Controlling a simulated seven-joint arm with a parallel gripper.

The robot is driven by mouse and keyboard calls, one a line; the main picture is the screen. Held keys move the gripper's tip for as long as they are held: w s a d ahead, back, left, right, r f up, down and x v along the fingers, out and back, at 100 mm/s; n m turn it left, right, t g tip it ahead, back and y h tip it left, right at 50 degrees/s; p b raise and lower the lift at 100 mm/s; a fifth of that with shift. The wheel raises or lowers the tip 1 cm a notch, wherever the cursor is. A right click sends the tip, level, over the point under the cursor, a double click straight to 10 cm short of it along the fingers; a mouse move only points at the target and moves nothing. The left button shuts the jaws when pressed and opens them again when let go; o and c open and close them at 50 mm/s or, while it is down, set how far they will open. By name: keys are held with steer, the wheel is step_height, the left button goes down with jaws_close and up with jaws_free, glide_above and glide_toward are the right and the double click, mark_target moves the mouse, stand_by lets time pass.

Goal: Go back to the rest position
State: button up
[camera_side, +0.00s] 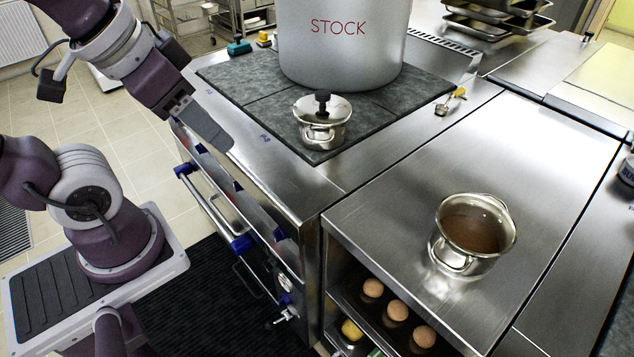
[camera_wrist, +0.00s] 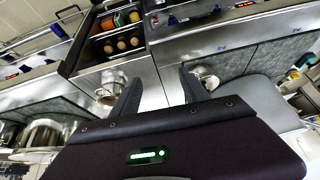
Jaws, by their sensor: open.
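My gripper (camera_side: 207,125) hangs in the air at the upper left in the side view, by the front edge of the stove and left of the small lidded pot (camera_side: 322,120). In the wrist view its two dark fingers (camera_wrist: 161,92) stand apart with nothing between them, so it is open and empty. The lidded pot stands upright on the dark cooktop, with its lid on. An open steel pot (camera_side: 471,236) with brown liquid in it stands on the steel counter at the right, well clear of my gripper.
A large stockpot (camera_side: 345,45) marked STOCK stands on the cooktop (camera_side: 406,101) behind the lidded pot. Several eggs (camera_side: 397,312) sit on a shelf under the counter (camera_side: 380,209). Trays (camera_side: 497,17) are stacked at the back right. Blue-fitted handles (camera_side: 215,215) line the stove front.

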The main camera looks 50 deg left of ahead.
steer(key=shift+s+d+r, duration=0.2)
steer(key=shift+s+d, duration=0.5)
steer(key=shift+s, duration=0.35)
